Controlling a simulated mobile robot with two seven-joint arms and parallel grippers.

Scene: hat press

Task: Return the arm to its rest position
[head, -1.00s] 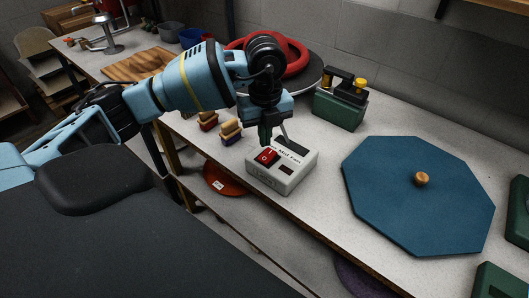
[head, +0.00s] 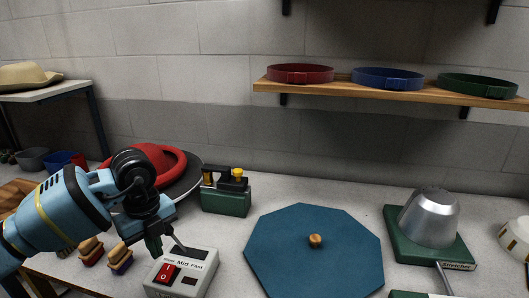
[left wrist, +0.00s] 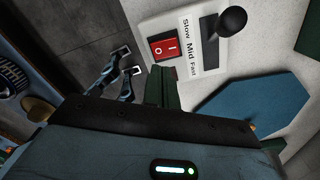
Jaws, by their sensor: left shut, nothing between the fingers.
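My left gripper (head: 154,243) is shut and empty. In the head view it points down just above the left side of the white control box (head: 196,268). The box has a red rocker switch (head: 166,273), a Slow-Mid-Fast label and a lever. In the left wrist view the closed green fingers (left wrist: 160,88) are near the red switch (left wrist: 166,46), and the lever's black knob (left wrist: 232,21) is at the upper right. I cannot tell whether the fingertips touch the box. My right gripper is not in view.
A blue octagonal board (head: 290,258) with a wooden knob lies right of the box. A green device (head: 226,196) and a red ring (head: 160,163) stand behind. A metal dome (head: 429,216) is at the right. A wall shelf (head: 390,91) holds three coloured bands.

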